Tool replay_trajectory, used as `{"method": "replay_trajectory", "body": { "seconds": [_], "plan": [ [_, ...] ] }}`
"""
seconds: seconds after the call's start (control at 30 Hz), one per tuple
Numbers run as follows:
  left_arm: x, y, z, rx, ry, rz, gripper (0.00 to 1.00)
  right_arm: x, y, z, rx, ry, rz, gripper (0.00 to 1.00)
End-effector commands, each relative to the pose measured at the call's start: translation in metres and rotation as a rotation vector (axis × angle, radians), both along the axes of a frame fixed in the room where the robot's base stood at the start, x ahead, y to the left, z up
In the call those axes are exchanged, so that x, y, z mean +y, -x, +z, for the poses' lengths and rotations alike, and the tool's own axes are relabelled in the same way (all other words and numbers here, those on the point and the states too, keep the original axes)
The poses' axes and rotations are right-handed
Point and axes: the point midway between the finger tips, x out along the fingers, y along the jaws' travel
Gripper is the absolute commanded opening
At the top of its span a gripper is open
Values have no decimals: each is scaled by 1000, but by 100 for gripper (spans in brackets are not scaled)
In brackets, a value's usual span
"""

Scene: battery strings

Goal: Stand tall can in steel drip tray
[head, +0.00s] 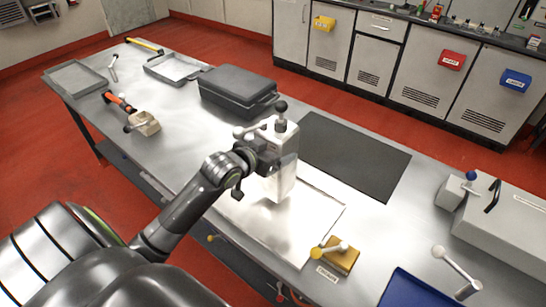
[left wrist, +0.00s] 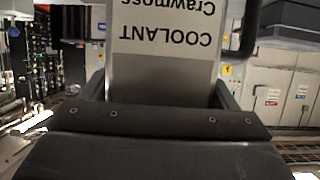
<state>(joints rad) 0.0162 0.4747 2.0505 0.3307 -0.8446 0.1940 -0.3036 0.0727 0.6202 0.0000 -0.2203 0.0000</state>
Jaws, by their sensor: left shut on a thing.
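My left gripper (head: 274,160) is shut on a tall, pale can (head: 282,188). In the left wrist view the can (left wrist: 160,65) sits between the two fingers (left wrist: 160,92), its label reading COOLANT upside down. In the head view the can is roughly upright, its lower end over a bright, shallow steel tray (head: 312,232) on the bench. I cannot tell whether its base touches the tray. My right gripper is not in view.
A dark mat (head: 355,158) lies behind the bright tray, and a black case (head: 236,88) stands at its back left. A yellow-brown block (head: 342,260) is at its front right corner. A blue tray (head: 415,290) and grey box (head: 505,225) are at right.

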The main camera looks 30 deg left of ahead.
Motion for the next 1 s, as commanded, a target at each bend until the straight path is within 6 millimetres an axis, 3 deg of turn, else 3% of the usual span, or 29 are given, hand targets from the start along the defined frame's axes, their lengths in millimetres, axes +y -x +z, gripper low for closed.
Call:
{"method": "replay_trajectory", "body": {
  "seconds": [0.2, 0.57, 0.6, 0.73, 1.0],
  "plan": [
    [0, 0, -22, -3, -1, 0, 19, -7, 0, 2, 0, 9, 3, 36],
    [0, 0, -25, -4, -1, 0, 19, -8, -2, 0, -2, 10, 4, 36],
    [0, 0, -27, 1, 0, 1, 84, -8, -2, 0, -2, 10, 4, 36],
    [0, 0, -27, 1, 0, 1, 100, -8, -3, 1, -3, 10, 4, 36],
    [0, 0, -23, 0, -1, 0, 100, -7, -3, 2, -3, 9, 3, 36]
  ]
}}
